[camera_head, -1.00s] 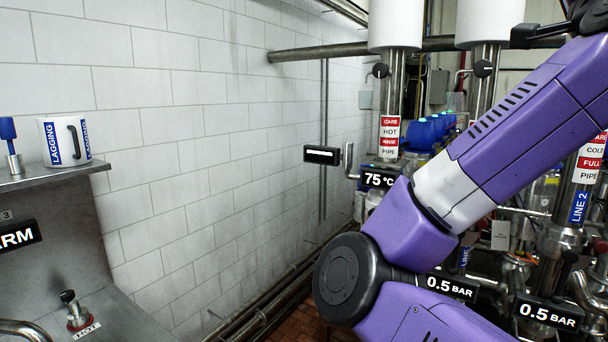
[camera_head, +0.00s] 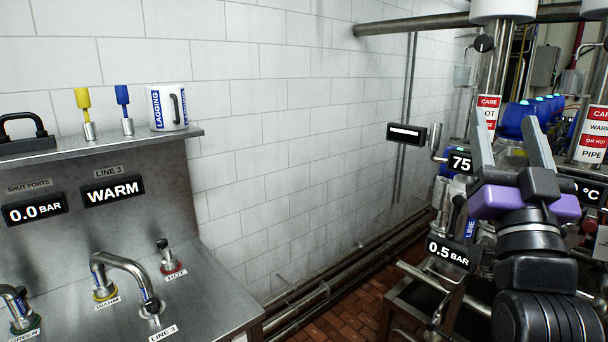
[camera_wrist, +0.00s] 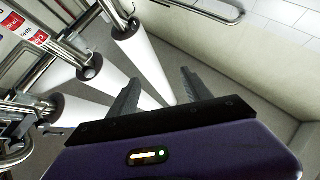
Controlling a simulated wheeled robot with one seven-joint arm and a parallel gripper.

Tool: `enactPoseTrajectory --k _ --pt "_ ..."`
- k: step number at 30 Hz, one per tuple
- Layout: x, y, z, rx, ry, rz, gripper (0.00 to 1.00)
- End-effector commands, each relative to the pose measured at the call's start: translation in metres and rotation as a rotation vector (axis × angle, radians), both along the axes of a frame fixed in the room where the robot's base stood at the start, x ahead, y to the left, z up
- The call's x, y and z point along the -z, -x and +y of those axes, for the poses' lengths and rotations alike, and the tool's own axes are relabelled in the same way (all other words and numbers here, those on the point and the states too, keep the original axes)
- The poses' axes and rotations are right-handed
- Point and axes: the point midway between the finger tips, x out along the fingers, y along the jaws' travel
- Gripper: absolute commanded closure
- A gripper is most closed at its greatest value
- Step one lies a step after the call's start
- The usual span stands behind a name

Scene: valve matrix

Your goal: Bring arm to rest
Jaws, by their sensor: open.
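My gripper (camera_head: 511,145) is at the right of the head view, purple and black with two grey fingers pointing up. The fingers stand apart with nothing between them. In the wrist view my gripper (camera_wrist: 158,98) also shows both fingers apart and empty, with white lagged pipes and bare wall beyond them. The gripper hides part of the pipework and gauges behind it in the head view.
A pipe rack with a 0.5 BAR display (camera_head: 449,253) is at the right. Tiled wall (camera_head: 300,130) and brick floor (camera_head: 345,325) lie between.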

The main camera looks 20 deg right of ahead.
Motion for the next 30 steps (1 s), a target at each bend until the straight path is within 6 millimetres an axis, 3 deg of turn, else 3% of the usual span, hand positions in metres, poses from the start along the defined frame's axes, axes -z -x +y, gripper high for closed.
enactPoseTrajectory --k 1,7,14,23,30 --pt "0.022 -0.002 0.011 -0.021 0.018 0.032 0.43" --pt "0.095 0.005 0.052 -0.103 0.073 0.123 0.43" --pt "0.175 0.031 0.095 -0.203 0.096 0.232 0.43" --pt "0.268 0.089 0.141 -0.323 0.063 0.392 0.43" --pt "0.332 0.151 0.17 -0.403 -0.008 0.55 0.43"
